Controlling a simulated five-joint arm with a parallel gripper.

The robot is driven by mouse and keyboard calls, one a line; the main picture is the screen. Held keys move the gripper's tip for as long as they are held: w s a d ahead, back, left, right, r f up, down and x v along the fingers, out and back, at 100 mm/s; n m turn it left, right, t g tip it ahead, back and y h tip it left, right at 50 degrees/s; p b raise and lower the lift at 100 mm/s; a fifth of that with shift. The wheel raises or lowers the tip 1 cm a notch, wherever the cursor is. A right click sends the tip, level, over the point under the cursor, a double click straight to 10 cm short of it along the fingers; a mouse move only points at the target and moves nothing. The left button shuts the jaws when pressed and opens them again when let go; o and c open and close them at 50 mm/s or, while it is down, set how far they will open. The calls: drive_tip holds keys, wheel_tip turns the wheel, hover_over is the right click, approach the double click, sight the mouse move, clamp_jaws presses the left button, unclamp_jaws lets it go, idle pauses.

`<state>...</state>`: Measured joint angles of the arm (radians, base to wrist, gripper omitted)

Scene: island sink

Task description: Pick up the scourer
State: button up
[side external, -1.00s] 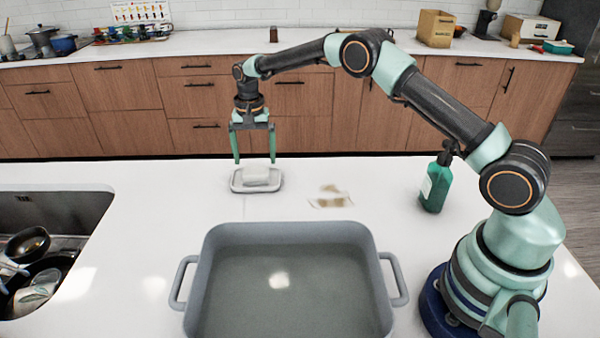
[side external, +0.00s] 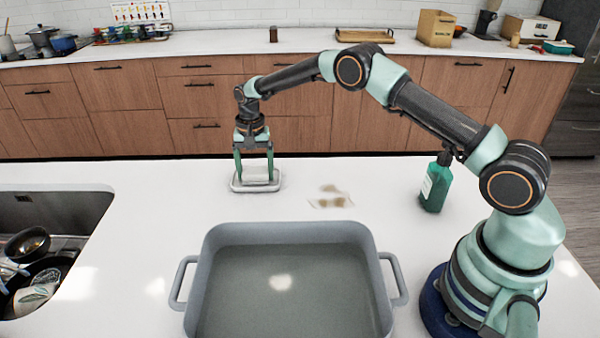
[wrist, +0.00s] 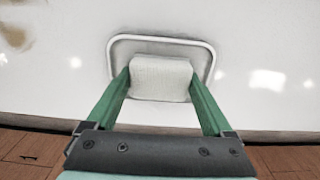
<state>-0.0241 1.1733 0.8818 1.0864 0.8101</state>
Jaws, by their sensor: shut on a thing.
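The scourer (side external: 256,174) is a small white block on a shallow white-rimmed dish (side external: 236,186) on the counter. It also shows in the wrist view (wrist: 160,78), with the dish rim (wrist: 160,39) around it. My gripper (side external: 255,177) reaches down over the dish, one green finger on each side of the scourer. In the wrist view my gripper (wrist: 160,78) has both fingertips against the scourer's sides, shut on it. The scourer appears to be still at the dish; whether it touches the dish floor is hard to tell.
A large grey basin (side external: 290,232) of water stands in front. A brown stain (side external: 331,199) lies right of the dish, and a green bottle (side external: 436,183) stands farther right. A sink (side external: 40,235) with dishes is at the left.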

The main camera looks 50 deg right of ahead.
sight(255, 169)
wheel_tip(255, 169, up, 20)
idle(0.6)
